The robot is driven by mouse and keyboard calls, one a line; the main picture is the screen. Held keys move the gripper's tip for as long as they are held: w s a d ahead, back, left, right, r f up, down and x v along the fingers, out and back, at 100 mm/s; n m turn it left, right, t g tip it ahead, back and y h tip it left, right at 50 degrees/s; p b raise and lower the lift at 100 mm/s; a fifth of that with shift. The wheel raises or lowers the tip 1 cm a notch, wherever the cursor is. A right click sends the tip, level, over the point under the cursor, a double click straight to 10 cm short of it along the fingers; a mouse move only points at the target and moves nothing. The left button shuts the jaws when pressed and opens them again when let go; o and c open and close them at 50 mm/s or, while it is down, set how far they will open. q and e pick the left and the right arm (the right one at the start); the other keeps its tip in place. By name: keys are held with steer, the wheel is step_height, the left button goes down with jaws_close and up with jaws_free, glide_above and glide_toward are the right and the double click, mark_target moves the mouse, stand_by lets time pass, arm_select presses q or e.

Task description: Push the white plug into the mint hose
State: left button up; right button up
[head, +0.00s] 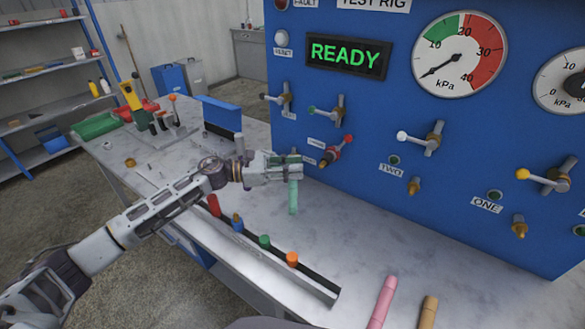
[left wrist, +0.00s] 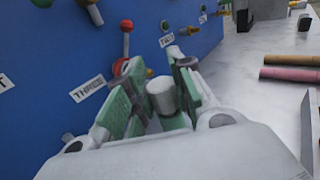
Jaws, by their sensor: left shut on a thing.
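My left gripper (head: 288,166) reaches in from the left in front of the blue panel and is shut on the mint hose (head: 293,197), which hangs down below the fingers above the bench. In the left wrist view a short white cylinder (left wrist: 162,97), seemingly the white plug, stands between the green-padded fingers (left wrist: 153,100). The fingers hide its lower part, so I cannot tell how it sits against the hose.
A dark rack (head: 275,258) with red, blue, green and orange plugs lies along the bench's front edge. Pink (head: 382,302) and tan (head: 428,312) hoses lie at the front right. The blue panel (head: 340,100) carries levers and nozzles. Bare bench (head: 350,235) lies between.

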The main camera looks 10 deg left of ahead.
arm_select(q)
steer(key=shift+f+b, duration=0.4)
steer(key=o, duration=1)
steer(key=shift+a, duration=0.1)
steer(key=shift+v, duration=3.9)
steer(key=shift+r, duration=0.15)
steer(key=shift+r+p, duration=7.05)
steer(key=shift+p, duration=0.15)
